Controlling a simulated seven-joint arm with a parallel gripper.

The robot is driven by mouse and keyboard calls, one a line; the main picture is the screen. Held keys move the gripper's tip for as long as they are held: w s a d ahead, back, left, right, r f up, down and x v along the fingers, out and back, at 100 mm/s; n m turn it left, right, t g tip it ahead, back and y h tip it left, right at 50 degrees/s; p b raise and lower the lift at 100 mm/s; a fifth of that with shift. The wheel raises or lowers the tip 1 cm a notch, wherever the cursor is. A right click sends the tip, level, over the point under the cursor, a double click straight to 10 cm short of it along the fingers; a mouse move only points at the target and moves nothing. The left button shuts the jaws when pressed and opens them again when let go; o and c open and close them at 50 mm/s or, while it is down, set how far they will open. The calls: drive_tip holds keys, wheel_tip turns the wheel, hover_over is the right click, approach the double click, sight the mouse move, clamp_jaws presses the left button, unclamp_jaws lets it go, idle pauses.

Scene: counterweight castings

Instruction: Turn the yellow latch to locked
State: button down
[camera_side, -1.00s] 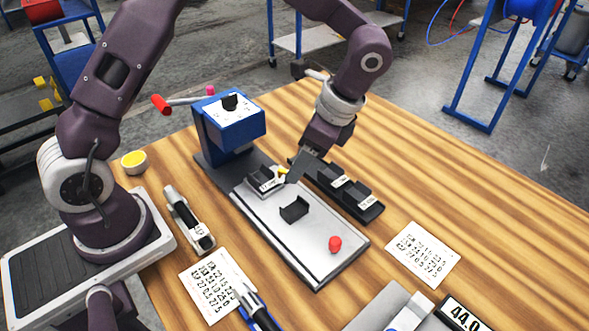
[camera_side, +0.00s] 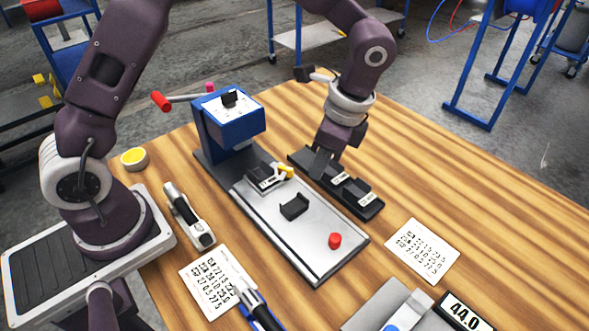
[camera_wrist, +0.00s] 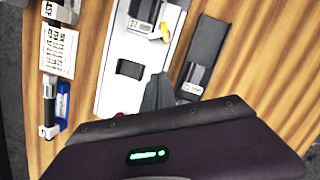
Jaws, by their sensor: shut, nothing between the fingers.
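The yellow latch (camera_side: 286,171) sits at the right side of a dark clamp block (camera_side: 264,178) on the metal plate (camera_side: 312,238). It points off the block toward the right. In the wrist view the yellow latch (camera_wrist: 164,32) shows beside the labelled block (camera_wrist: 143,18). My gripper (camera_side: 321,174) is shut and empty, to the right of the latch and apart from it, over the black rack. In the wrist view the gripper's fingers (camera_wrist: 158,90) show as a dark wedge between the plate and the rack. The exact fingertips are hard to make out.
A blue press (camera_side: 232,125) with a red-ended lever stands behind the plate. The black rack (camera_side: 372,209) holds labelled weights. A red knob (camera_side: 334,241) and a black cradle (camera_side: 294,206) are on the plate. A scale (camera_side: 462,312) stands at the front right.

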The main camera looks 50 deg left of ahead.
sight(280, 178)
drive_tip(key=x, duration=0.4)
drive_tip(key=shift+s+a+r, duration=0.1)
drive_tip(key=shift+s+a, duration=0.25)
drive_tip(key=shift+a, duration=0.25)
drive_tip(key=shift+s+a+r, duration=0.1)
drive_tip(key=shift+s+a, duration=0.25)
drive_tip(key=shift+a, duration=0.3)
drive_tip(key=shift+s+a, duration=0.3)
drive_tip(key=shift+a, duration=0.2)
drive_tip(key=shift+s+a, duration=0.1)
drive_tip(key=shift+s+a+m, duration=0.2)
drive_tip(key=shift+a+m, duration=0.05)
drive_tip(key=shift+m, duration=0.35)
drive_tip(key=m, duration=0.2)
drive_tip(key=m+t, duration=0.1)
drive_tip(key=shift+s+a, duration=0.3)
drive_tip(key=shift+s, duration=0.15)
drive_tip(key=shift+a, duration=0.15)
